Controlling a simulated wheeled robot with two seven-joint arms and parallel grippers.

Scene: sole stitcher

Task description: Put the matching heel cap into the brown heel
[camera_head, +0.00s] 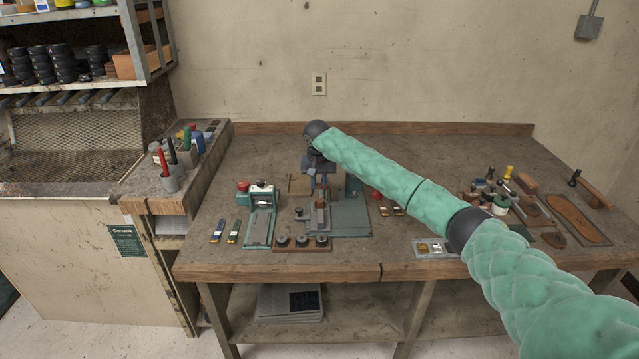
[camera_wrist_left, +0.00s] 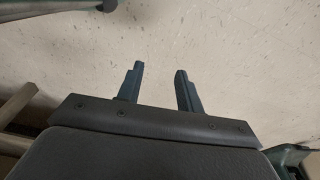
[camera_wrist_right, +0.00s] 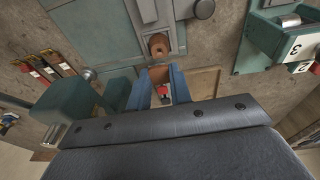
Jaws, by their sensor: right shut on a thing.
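My right gripper (camera_head: 320,180) reaches over the middle of the workbench, partly hidden by its own arm and wrist. In the right wrist view its blue fingers (camera_wrist_right: 160,78) are shut on a small brownish piece (camera_wrist_right: 160,74), likely a heel cap; its exact shape is hard to make out. Just ahead of the fingertips is a brown heel (camera_wrist_right: 158,45) with a dark opening, by a grey metal fixture (camera_wrist_right: 150,10). The held piece looks close to the heel; whether they touch I cannot tell. My left gripper (camera_wrist_left: 160,70) is open and empty above the pale floor.
A green device with a red knob (camera_head: 260,215) stands left of the fixture. A wooden strip with dark round pieces (camera_head: 301,243) lies in front. A small tray (camera_head: 435,248) is near the front edge. A numbered green bin (camera_wrist_right: 285,35) is at the right wrist view's right.

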